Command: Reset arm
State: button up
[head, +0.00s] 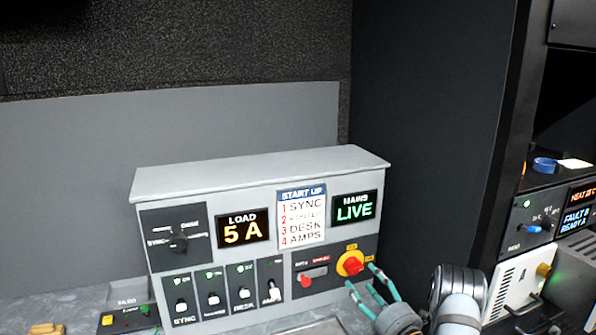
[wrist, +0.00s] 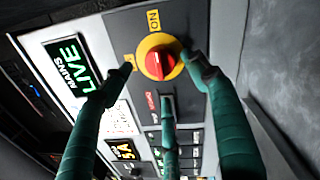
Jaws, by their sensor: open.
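My gripper (head: 364,278) is at the lower right of the head view, in front of the right end of a grey power panel (head: 260,176). Its teal fingers are spread open and look empty. A red rotary knob on a yellow disc (head: 350,263) sits just beyond the fingertips. In the wrist view the knob (wrist: 159,57) lies between the tips of my open gripper (wrist: 160,74), with one finger on each side and a third below. I cannot tell whether any fingertip touches it. A red-tipped lever switch (head: 306,281) is left of the knob; a finger partly covers it in the wrist view.
The panel has a green LIVE display (head: 354,207), an amber 5 A display (head: 242,231), a start-up card (head: 301,218), a selector (head: 178,243) and several toggle switches (head: 213,298). A dark cabinet edge (head: 505,130) and an equipment rack (head: 535,220) stand at right.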

aim_at(357, 271)
jog(key=x, duration=0.5)
jog(key=shift+w+r, duration=0.1)
jog(key=shift+w, duration=0.2)
jog(key=shift+f+n+b, duration=0.3)
jog(key=shift+n+b, duration=0.35)
jog(key=shift+n, duration=0.05)
jog(key=n+b, duration=0.1)
jog(key=n, duration=0.4)
jog(key=shift+s+d+r+y+b, duration=0.1)
jog(key=shift+d+r+y+b, duration=0.1)
jog(key=shift+y+b, duration=0.15)
jog(key=n, duration=0.3)
jog(key=shift+a+g+b, duration=0.1)
jog(key=shift+g+b, duration=0.2)
jog(key=shift+b, duration=0.1)
jog(key=n, duration=0.5)
jog(key=shift+r+n+g, duration=0.25)
jog(key=shift+n+g, duration=0.05)
jog(key=n, duration=0.3)
jog(key=shift+a+f, duration=0.1)
jog(key=shift+f, duration=0.1)
